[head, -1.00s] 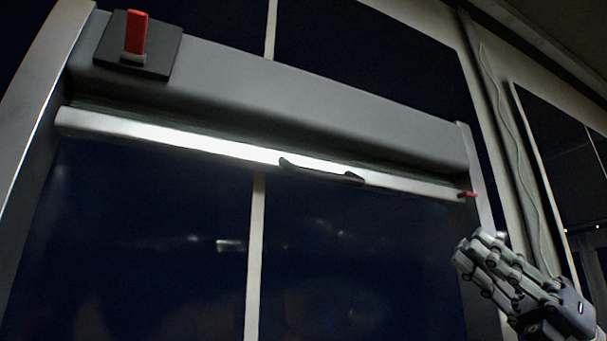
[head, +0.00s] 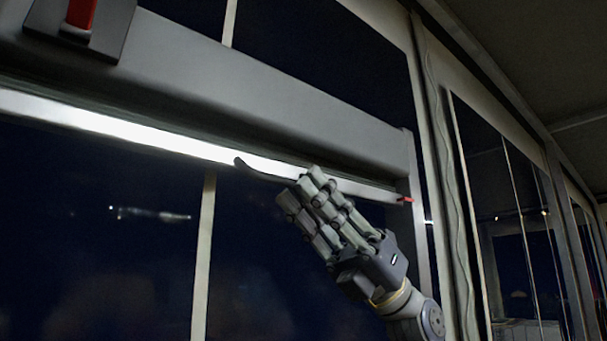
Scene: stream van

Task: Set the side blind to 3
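The side blind is a grey cassette (head: 270,105) across the top of a dark window, with a bright bottom rail (head: 150,138) just below it. A dark curved handle (head: 259,173) is on the rail; its right part is hidden behind my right gripper. My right gripper (head: 302,187) points up and left, its fingertips over or right at the handle. Contact and the gap between the fingers cannot be made out. A small red marker (head: 405,200) shows at the rail's right end. My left gripper is not in view.
A red lever (head: 81,12) on a dark plate is at the upper left, cut by the frame edge. A pale window post (head: 203,255) stands below the rail. A cable (head: 452,180) runs down the right-hand frame. More dark windows are further right.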

